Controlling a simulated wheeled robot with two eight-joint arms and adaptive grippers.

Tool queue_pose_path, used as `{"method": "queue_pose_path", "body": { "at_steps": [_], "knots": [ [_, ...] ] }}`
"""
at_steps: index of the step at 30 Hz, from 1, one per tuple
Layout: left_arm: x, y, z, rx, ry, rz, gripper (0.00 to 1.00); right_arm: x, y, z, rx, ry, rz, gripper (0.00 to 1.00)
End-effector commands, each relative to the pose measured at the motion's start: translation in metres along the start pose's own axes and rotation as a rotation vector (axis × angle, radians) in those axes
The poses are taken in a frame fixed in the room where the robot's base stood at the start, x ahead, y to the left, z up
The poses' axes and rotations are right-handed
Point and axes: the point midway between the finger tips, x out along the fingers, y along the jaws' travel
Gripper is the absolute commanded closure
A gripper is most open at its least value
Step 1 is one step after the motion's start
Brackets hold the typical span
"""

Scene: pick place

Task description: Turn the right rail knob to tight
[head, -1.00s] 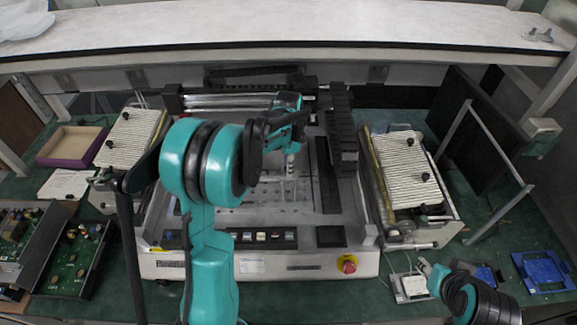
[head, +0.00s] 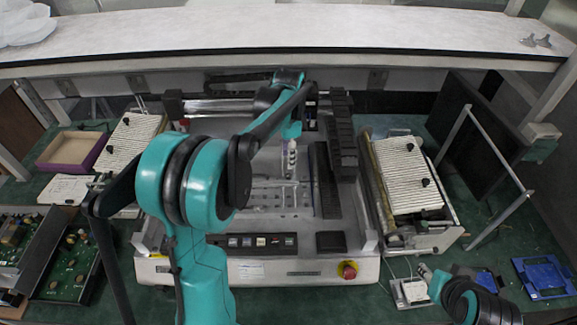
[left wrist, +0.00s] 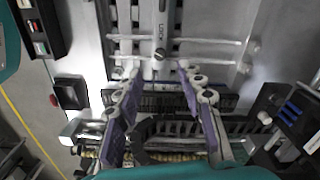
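My left arm reaches over the machine bed in the head view. In the left wrist view my left gripper (left wrist: 159,68) is open, its two purple-sided fingers apart with nothing between the tips. I cannot see any contact. In the head view a small pale upright part (head: 292,155) shows just below my left wrist; I cannot tell whether it is this knob. My right gripper (head: 428,272) is at the lower right, too small to read.
The machine (head: 300,268) has a red emergency button (head: 347,269) on its front. Ribbed white panels flank it, the right one (head: 405,175) with black knobs. A dark cable chain (head: 341,140) stands beside the bed. Circuit boards lie at the left and a blue bracket (head: 543,275) at the right.

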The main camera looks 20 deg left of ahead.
Motion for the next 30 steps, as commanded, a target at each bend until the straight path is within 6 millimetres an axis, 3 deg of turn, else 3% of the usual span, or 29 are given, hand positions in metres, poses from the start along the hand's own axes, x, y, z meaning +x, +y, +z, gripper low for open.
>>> {"method": "queue_pose_path", "body": {
  "at_steps": [3,9,25,30],
  "knots": [
    [-0.021,0.000,0.000,0.000,0.000,0.000,0.61,0.000,0.000,0.000,0.000,0.000,0.000,0.60],
    [-0.039,0.000,0.000,0.000,0.000,0.000,0.61,0.000,0.000,0.000,0.000,0.000,0.000,0.60],
    [-0.041,0.001,0.000,-0.002,0.001,-0.001,0.61,0.000,0.000,0.000,0.000,0.000,0.000,0.60],
    [-0.045,0.021,0.003,-0.063,0.026,-0.039,0.61,0.005,0.000,0.003,0.000,0.000,0.000,0.60]
  ]
}}
